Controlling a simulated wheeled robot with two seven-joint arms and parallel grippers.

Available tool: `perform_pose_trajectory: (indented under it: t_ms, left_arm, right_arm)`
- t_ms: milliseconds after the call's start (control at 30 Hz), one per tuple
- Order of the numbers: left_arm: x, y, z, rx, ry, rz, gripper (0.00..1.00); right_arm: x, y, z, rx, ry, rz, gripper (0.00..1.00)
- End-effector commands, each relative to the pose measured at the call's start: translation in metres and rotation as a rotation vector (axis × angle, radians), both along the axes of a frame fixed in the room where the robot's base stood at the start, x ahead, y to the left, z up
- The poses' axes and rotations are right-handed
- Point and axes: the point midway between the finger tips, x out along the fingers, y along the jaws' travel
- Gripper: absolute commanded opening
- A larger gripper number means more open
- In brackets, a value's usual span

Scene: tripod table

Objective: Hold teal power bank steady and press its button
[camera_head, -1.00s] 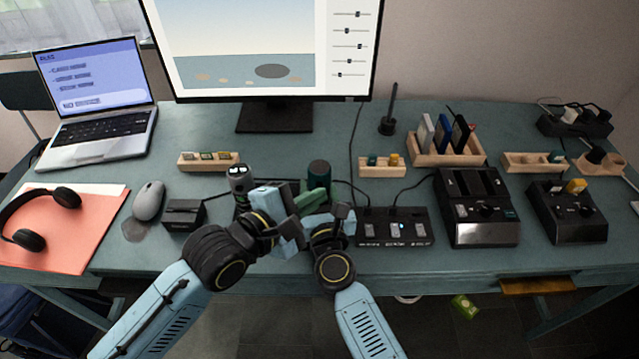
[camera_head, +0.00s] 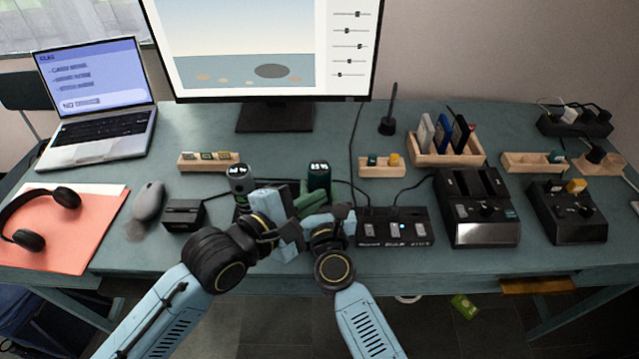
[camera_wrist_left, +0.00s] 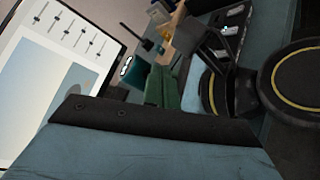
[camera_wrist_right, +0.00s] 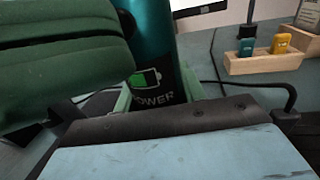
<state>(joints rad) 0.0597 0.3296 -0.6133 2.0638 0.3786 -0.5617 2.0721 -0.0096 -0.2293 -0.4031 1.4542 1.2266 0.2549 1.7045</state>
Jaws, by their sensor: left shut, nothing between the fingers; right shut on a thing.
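In the left wrist view those fingers (camera_wrist_left: 163,88) lie beside the power bank (camera_wrist_left: 136,73). I cannot tell whether they touch it. The button is not clearly visible.
A grey cylinder (camera_head: 240,177) with a lit top stands left of my left gripper. A small black box (camera_head: 184,215) and a mouse (camera_head: 148,201) are further left. A black switch panel (camera_head: 394,240) is close on the right. The monitor stand (camera_head: 274,118) is behind.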

Motion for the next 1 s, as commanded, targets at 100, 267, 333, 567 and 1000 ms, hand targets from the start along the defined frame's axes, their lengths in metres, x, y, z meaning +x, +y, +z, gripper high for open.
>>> perform_pose_trajectory:
  t_ms: [100, 267, 333, 567, 1000]
  left_arm:
    - [-0.005, 0.000, 0.000, 0.000, 0.001, 0.001, 0.00]
    - [-0.006, 0.000, 0.000, 0.001, 0.000, 0.001, 0.00]
    - [-0.006, 0.000, 0.000, 0.000, 0.000, 0.000, 0.00]
    - [-0.017, 0.000, 0.000, -0.003, 0.003, 0.000, 0.00]
    - [-0.055, 0.000, 0.000, -0.001, 0.001, 0.000, 0.00]
  right_arm:
    - [0.000, 0.000, 0.000, 0.000, 0.000, 0.000, 0.05]
    - [0.000, 0.000, 0.000, 0.000, 0.000, 0.000, 0.05]
    - [0.000, 0.000, 0.000, 0.000, 0.000, 0.000, 0.05]
    - [0.000, 0.000, 0.000, 0.000, 0.001, 0.000, 0.05]
    - [0.000, 0.000, 0.000, 0.000, 0.001, 0.000, 0.05]
